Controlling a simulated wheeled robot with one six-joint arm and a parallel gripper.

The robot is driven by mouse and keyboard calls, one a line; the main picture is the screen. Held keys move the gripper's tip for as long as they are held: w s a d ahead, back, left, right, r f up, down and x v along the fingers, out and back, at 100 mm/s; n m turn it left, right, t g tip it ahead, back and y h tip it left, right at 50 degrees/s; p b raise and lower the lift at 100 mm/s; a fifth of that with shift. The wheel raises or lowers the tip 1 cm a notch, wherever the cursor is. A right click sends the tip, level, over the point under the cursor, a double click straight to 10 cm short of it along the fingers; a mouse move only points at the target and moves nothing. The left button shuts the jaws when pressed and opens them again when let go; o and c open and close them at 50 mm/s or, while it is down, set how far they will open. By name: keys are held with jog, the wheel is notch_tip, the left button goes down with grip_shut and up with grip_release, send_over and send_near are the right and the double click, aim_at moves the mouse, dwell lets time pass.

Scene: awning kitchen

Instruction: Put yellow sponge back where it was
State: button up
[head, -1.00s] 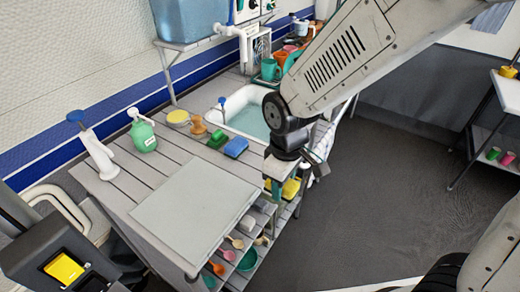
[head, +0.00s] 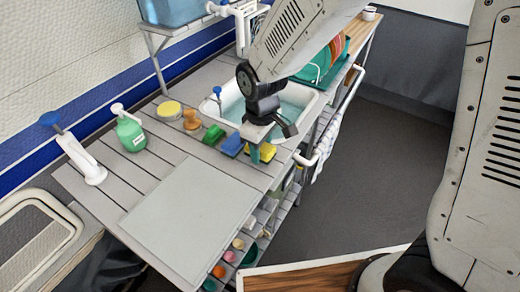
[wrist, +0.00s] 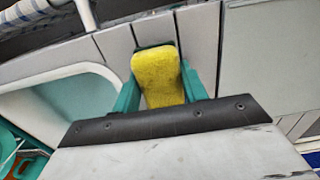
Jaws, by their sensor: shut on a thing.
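The yellow sponge (head: 266,152) is held at the counter's front edge, just right of the blue sponge (head: 232,145) in the head view. My gripper (head: 254,158) points down and is shut on it. In the wrist view the yellow sponge (wrist: 157,75) sits between the two teal fingers of my gripper (wrist: 160,88), with grey slats behind it. I cannot tell whether the sponge touches the counter. A green sponge (head: 213,135) lies left of the blue one.
The sink (head: 292,108) is right behind my gripper. A brown brush (head: 191,120), a yellow round tub (head: 169,110) and a green bottle (head: 130,133) stand along the back. A grey board (head: 185,215) covers the front counter. Shelves with small items are below.

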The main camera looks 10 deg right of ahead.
jog(key=shift+d+f, duration=0.1)
jog(key=shift+f, duration=1.05)
jog(key=shift+f, duration=0.15)
jog(key=o, duration=1)
notch_tip(320, 180, up, 12)
jog(key=shift+r, duration=0.25)
